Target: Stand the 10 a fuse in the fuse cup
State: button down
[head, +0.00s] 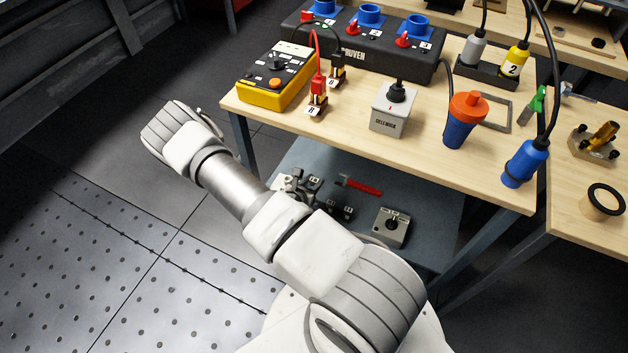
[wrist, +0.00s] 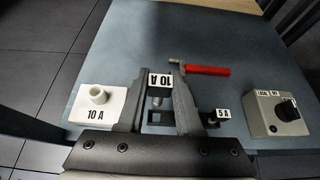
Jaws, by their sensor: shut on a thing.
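The 10 A fuse (wrist: 162,80) has a white "10 A" label and a grey body. It is between the fingers of my gripper (wrist: 161,84), which is shut on it. A dark square socket (wrist: 158,117) shows below the fuse in the wrist view; I cannot tell whether the two touch. The fuse cup (wrist: 98,94) is a short round white collar on a white block marked "10 A", left of my gripper and apart from it. In the head view my arm hides most of the gripper at the lower shelf.
On the lower shelf (head: 318,224) are a 5 A piece (wrist: 222,115) right of my gripper, a red-handled tool (wrist: 207,70) beyond it, and a grey switch box (wrist: 278,112) at the right. The wooden bench top (head: 345,139) overhangs the shelf.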

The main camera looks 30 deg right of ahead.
jog(key=shift+r, duration=0.1)
jog(key=shift+f+b, duration=2.05)
jog(key=shift+f, duration=0.95)
jog(key=shift+f+b, duration=0.7)
jog(key=shift+f, duration=0.75)
jog(key=c, duration=0.5)
grip_release()
jog(key=p+v, duration=0.4)
jog(key=v, duration=1.3)
jog(key=shift+a, duration=0.2)
jog(key=shift+s+r, duration=0.1)
jog(key=shift+r, duration=0.1)
